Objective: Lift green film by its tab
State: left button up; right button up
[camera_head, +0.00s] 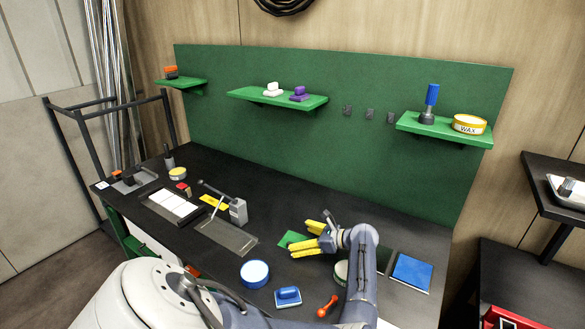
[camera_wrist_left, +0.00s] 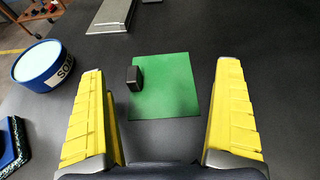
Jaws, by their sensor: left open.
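The green film (camera_head: 288,238) lies flat on the dark table; in the left wrist view it is a green square (camera_wrist_left: 170,90). A small dark block-like tab (camera_wrist_left: 134,78) stands at its left edge in that view. My left gripper (camera_head: 302,236) is open, with yellow ribbed fingers, and reaches over the film. In the left wrist view the film and tab lie between its open fingers (camera_wrist_left: 161,66), with nothing gripped. The tab cannot be made out in the head view, where the fingers cover part of the film. My right gripper is not in view.
A blue round tin (camera_head: 255,272) stands left of the gripper; it is also in the left wrist view (camera_wrist_left: 42,66). A blue-handled block (camera_head: 288,296) and an orange tool (camera_head: 327,306) lie nearer. A metal plate (camera_head: 226,234) is to the left. A blue sheet (camera_head: 412,271) is right.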

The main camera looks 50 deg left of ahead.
pick_arm(q)
jog(key=shift+x, duration=0.85)
jog(key=shift+c, duration=0.6)
grip_shut()
